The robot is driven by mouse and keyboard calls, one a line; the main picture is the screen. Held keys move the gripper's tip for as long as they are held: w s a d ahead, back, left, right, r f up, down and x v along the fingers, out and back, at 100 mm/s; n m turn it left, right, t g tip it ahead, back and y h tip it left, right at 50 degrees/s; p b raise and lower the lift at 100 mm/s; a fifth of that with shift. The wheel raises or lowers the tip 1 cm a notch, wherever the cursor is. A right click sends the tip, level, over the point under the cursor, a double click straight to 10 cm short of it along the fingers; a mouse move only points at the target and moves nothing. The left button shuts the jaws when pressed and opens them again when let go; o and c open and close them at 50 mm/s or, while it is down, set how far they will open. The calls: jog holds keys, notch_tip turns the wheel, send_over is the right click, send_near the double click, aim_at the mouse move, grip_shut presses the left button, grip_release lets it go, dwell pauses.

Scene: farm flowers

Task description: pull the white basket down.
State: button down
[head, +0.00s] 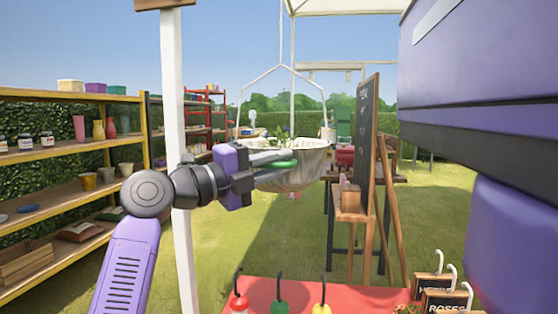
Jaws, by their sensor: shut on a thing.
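The white basket (305,172) hangs in the middle of the head view from thin white hangers that rise to a cord above it. Green plants with small flowers (278,139) show over its rim. My gripper (290,158) reaches in from the left at the basket's near left side. Its two grey fingers are shut on the basket at the rim, with a green piece along the lower finger. The exact contact is partly hidden by the fingers.
A white post (174,90) stands just behind my arm. Wooden shelves (70,150) with pots are at left. A chalkboard (365,150) and a table (398,178) stand right of the basket. A red tabletop (345,296) with hooked items is below; grass lies between.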

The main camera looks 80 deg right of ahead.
jog(key=c, duration=1.5)
grip_release()
jog(key=shift+o, duration=0.2)
jog(key=shift+v, duration=3.95)
